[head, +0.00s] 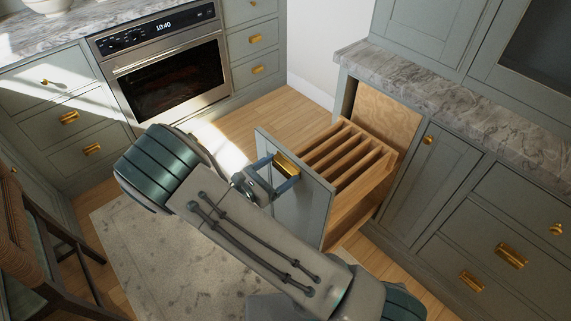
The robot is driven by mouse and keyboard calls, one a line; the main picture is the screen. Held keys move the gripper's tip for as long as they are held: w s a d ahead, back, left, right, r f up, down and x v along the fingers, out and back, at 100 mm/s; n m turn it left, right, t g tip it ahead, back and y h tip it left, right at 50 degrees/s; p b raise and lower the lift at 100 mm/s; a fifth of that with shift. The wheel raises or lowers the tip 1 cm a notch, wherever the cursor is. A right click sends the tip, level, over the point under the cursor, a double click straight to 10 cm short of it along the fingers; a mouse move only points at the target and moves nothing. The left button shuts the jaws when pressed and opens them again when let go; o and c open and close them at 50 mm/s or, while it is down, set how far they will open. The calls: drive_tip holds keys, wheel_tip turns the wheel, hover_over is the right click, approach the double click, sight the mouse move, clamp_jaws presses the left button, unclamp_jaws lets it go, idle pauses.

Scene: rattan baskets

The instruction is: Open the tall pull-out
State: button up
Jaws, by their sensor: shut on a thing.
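The tall pull-out stands well out from its cabinet, with its grey-green front panel (309,204) facing left and its slatted wooden rack (345,150) showing behind. A brass handle (287,164) sits near the top of the panel. My gripper (276,172) is at the handle, its two blue-grey fingers shut on it. My arm covers the lower part of the panel. The wooden inside of the cabinet opening (384,114) shows behind the rack.
A marble counter (470,108) runs above the cabinet, with a closed door and drawers to the right. An oven (172,75) is at the back left. A patterned rug (125,235) covers the floor, and a woven chair (25,230) stands at the left edge.

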drive_tip(key=shift+s+f, duration=0.1)
drive_tip(key=shift+s, duration=0.05)
drive_tip(key=o, duration=1.3)
drive_tip(key=b+v, duration=0.1)
drive_tip(key=v, duration=1.2)
drive_tip(key=shift+s+a, duration=0.25)
drive_tip(key=shift+a, duration=0.05)
drive_tip(key=shift+d, duration=0.1)
drive_tip(key=s+d+r+m+g+y, duration=0.1)
drive_tip(key=d+r+m+g+y, duration=0.1)
drive_tip(key=d+r+m+g, duration=0.5)
drive_tip(key=s+d+r+m+g+y, duration=0.1)
drive_tip(key=d+r+m+g+y, duration=0.25)
drive_tip(key=d, duration=0.55)
drive_tip(key=s+d+r+m+t+y+p, duration=0.2)
drive_tip(key=s+d+r+m+y, duration=0.6)
drive_tip(key=m, duration=0.7)
wheel_tip(320, 180, up, 2)
drive_tip(key=shift+s+r+y, duration=0.1)
drive_tip(key=shift+s+y, duration=0.05)
drive_tip(key=shift+y, duration=0.2)
